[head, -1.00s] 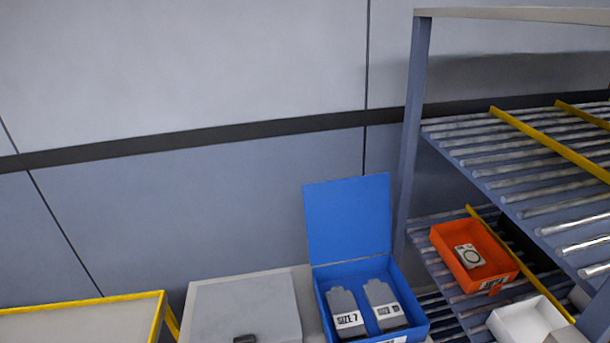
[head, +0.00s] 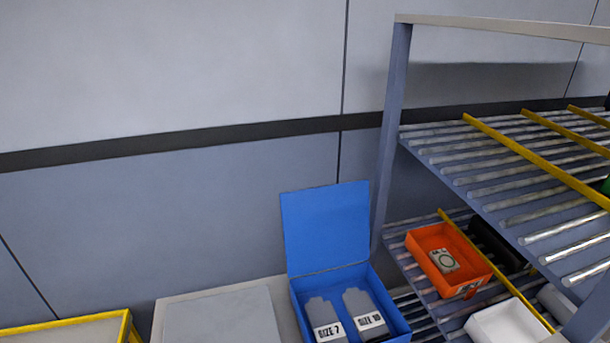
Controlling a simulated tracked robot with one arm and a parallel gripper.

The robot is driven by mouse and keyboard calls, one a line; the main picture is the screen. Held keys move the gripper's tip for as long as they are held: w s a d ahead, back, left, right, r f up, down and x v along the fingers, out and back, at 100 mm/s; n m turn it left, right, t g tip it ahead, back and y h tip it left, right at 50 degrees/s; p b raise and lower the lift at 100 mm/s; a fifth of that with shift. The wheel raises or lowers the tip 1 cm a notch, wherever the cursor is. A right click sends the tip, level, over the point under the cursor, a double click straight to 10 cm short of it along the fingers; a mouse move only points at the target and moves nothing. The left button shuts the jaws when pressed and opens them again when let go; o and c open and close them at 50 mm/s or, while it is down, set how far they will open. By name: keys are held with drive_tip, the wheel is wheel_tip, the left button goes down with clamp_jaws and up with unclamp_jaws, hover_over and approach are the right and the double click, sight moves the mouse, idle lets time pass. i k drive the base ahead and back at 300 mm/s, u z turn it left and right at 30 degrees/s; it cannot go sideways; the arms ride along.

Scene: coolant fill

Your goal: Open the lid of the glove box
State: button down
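A blue box (head: 298,293) stands at the bottom centre of the head view. Its blue lid (head: 326,228) is raised upright at the back. Inside are two grey glove packs, one marked SIZE 7 (head: 322,315) and one marked SIZE 10 (head: 362,310). The box stands on a light grey surface, and its lower front edge is partly cut off by the frame. My gripper does not show in the head view.
A grey lidded box (head: 222,318) stands left of the blue box. A yellow-edged table (head: 65,324) is at the lower left. A roller rack (head: 480,170) at right holds an orange bin (head: 428,240) and a white box (head: 508,322).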

sight(327, 227)
drive_tip(key=i, duration=0.9)
drive_tip(key=z, duration=0.05)
